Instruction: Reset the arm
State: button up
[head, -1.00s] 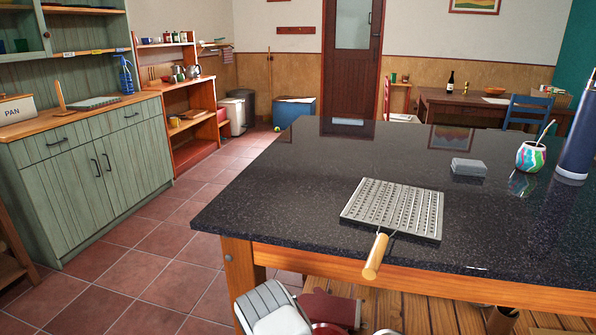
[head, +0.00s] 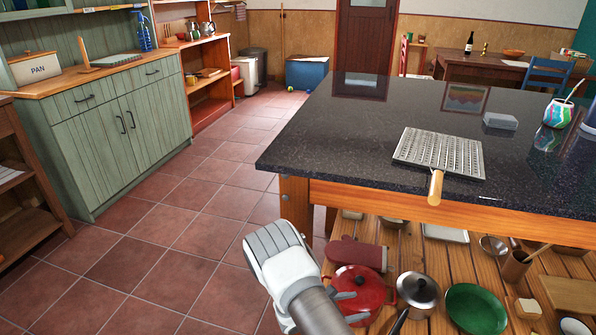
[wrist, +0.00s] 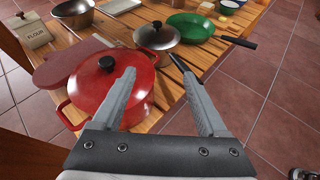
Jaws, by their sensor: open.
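My gripper (wrist: 160,74) is open, with its two fingers spread and nothing between them in the wrist view. In the head view my gripper (head: 350,306) shows at the lower middle, at the end of my white and grey arm, low beside the counter's left end. The fingers point toward the red lidded pot (head: 364,288) on the wooden lower shelf. In the wrist view the left finger overlaps the red pot (wrist: 100,98); I cannot tell the exact gap, or whether they touch.
Tiled floor (head: 165,235) at left is clear.

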jog(key=s+d+r+m+g+y, duration=0.1)
jog(key=s+r+m+g+y, duration=0.15)
jog(key=r+m, duration=0.8)
jog(key=s+d+r+m+g+y, duration=0.2)
jog(key=s+r+m+g, duration=0.15)
jog(key=r, duration=1.45)
jog(key=s+a+r+m+t+y, duration=0.3)
jog(key=s+r+m+y, duration=0.1)
jog(key=s+r, duration=0.5)
jog(key=s+a+r+m+t+y, duration=0.2)
jog(key=s+r+m+t+y, duration=0.15)
jog(key=s+r, duration=0.6)
notch_tip(320, 180, up, 22)
jog(key=s+p, duration=0.1)
jog(key=p, duration=2.2)
jog(key=shift+s+a+f+m+g, duration=0.25)
jog(key=shift+m+g, duration=0.1)
jog(key=shift+m, duration=0.1)
jog(key=shift+d, duration=0.15)
